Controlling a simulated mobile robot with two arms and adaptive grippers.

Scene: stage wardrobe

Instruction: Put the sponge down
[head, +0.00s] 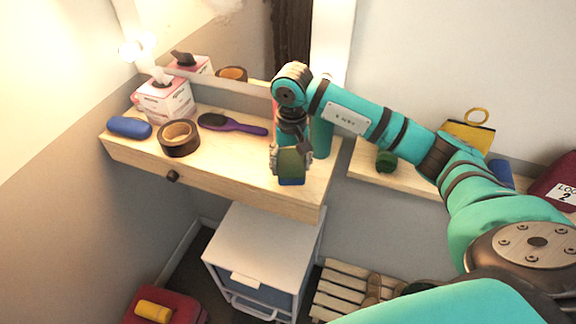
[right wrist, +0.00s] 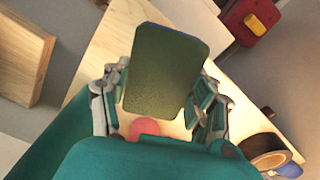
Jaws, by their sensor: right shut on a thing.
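My right gripper (head: 291,160) is over the right end of the wooden dressing shelf (head: 225,172), near its front edge. It is shut on the sponge (head: 292,180), which has a green face and a blue side. In the right wrist view the sponge (right wrist: 168,70) is between the two fingers of the gripper (right wrist: 160,105), its broad green face towards the camera. I cannot tell whether the sponge touches the shelf. My left gripper is not in view.
On the shelf are a blue case (head: 129,127), a tape roll (head: 179,139), a tissue box (head: 165,102) and a purple hairbrush (head: 232,124). A pinkish-red thing (right wrist: 143,127) is partly hidden by the gripper. A white drawer unit (head: 262,240) stands below.

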